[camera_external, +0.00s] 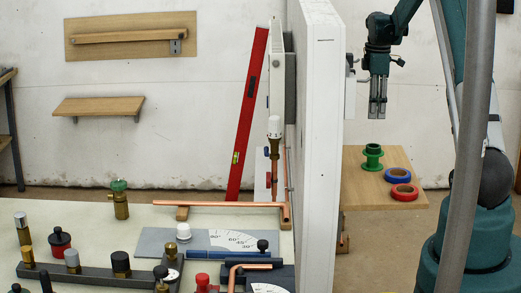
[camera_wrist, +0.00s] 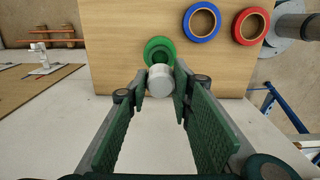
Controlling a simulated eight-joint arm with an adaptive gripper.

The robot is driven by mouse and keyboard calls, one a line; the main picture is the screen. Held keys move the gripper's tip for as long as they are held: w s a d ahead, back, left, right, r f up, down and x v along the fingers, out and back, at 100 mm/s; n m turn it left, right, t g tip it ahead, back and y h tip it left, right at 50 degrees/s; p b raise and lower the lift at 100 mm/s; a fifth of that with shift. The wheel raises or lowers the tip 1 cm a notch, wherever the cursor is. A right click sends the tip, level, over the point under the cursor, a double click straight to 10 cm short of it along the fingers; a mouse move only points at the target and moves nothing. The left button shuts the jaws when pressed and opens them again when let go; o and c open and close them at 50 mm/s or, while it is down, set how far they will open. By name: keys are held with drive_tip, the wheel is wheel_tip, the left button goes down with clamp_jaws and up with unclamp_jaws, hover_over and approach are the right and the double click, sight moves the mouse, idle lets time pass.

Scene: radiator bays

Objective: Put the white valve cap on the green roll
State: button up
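The white valve cap (camera_wrist: 161,86) sits between the fingertips of my gripper (camera_wrist: 160,84) in the wrist view, with a fingertip against each side. In the external view my gripper (camera_external: 377,110) points down above the wooden shelf, and its fingers hide the cap. The green roll (camera_external: 373,157) stands upright on the shelf, below my gripper and apart from it. In the wrist view the green roll (camera_wrist: 158,48) shows just beyond the cap, which covers part of its near side.
A blue roll (camera_external: 397,174) and a red roll (camera_external: 404,192) lie on the wooden shelf (camera_external: 361,193), right of the green roll. A tall white panel (camera_external: 318,150) stands left of my gripper. The workbench (camera_external: 90,225) beyond it holds valves, pipes and another white knob (camera_external: 184,231).

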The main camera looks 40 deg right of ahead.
drive_tip(key=shift+f, duration=0.15)
hover_over(374, 146)
drive_tip(key=shift+w+f, duration=0.15)
drive_tip(key=shift+f, duration=2.8)
drive_tip(key=shift+f, duration=1.9)
drive_tip(key=shift+f, duration=0.2)
drive_tip(key=o, duration=0.6)
drive_tip(key=shift+o, duration=0.2)
drive_tip(key=shift+r, duration=0.2)
wheel_tip(374, 146, up, 12)
drive_tip(key=shift+r, duration=0.1)
